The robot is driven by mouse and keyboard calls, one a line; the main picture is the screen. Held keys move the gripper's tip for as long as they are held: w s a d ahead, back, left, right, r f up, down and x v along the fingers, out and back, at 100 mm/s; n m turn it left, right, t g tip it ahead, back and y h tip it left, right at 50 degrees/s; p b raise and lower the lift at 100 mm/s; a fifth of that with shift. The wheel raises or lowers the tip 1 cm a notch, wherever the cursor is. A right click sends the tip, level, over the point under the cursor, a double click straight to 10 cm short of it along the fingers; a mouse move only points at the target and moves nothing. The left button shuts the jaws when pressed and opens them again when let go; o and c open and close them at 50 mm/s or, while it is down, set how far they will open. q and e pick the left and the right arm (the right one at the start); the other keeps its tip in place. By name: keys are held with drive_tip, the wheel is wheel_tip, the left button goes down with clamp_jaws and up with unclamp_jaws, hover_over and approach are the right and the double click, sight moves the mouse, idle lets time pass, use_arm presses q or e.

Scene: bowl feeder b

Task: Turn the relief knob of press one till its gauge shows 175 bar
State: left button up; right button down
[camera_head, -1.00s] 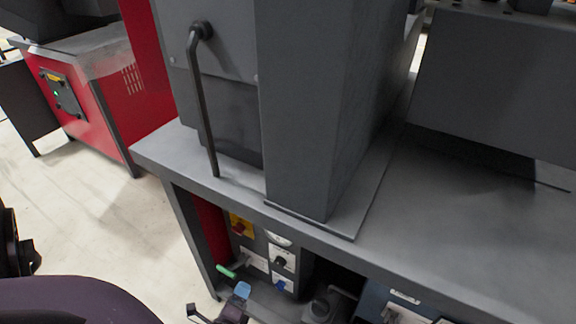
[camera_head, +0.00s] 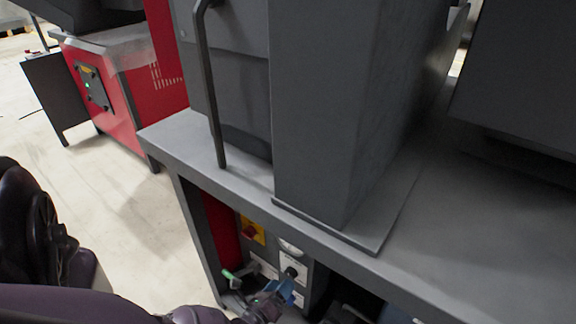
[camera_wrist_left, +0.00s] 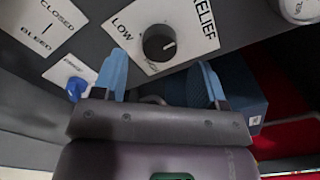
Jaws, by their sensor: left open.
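The relief knob is a round black knob on a white plate lettered LOW and RELIEF. It shows in the left wrist view (camera_wrist_left: 158,43) and small in the head view (camera_head: 291,272). My left gripper (camera_wrist_left: 160,76) is open, with its two blue fingers on either side below the knob in the wrist view; I see no grip on it. In the head view my left gripper (camera_head: 280,292) is at the panel under the bench, just below the knob. The gauge (camera_head: 290,247) is above the knob; its reading is too small to tell. My right gripper is out of view.
A blue knob (camera_wrist_left: 76,88) and a CLOSED/BLEED plate (camera_wrist_left: 52,22) are beside the relief plate. A red switch on yellow (camera_head: 252,231) and a green-tipped lever (camera_head: 229,274) are close by. The bench edge (camera_head: 330,258) overhangs the panel.

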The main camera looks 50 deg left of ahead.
sight(291, 274)
use_arm(q)
drive_tip(key=shift+x, duration=1.7)
drive_tip(key=shift+c, duration=0.3)
drive_tip(key=c, duration=0.9)
drive_tip(key=shift+o, duration=0.2)
drive_tip(key=shift+m, duration=7.5)
drive_tip(key=shift+s+m, duration=0.1)
drive_tip(key=shift+m, duration=0.2)
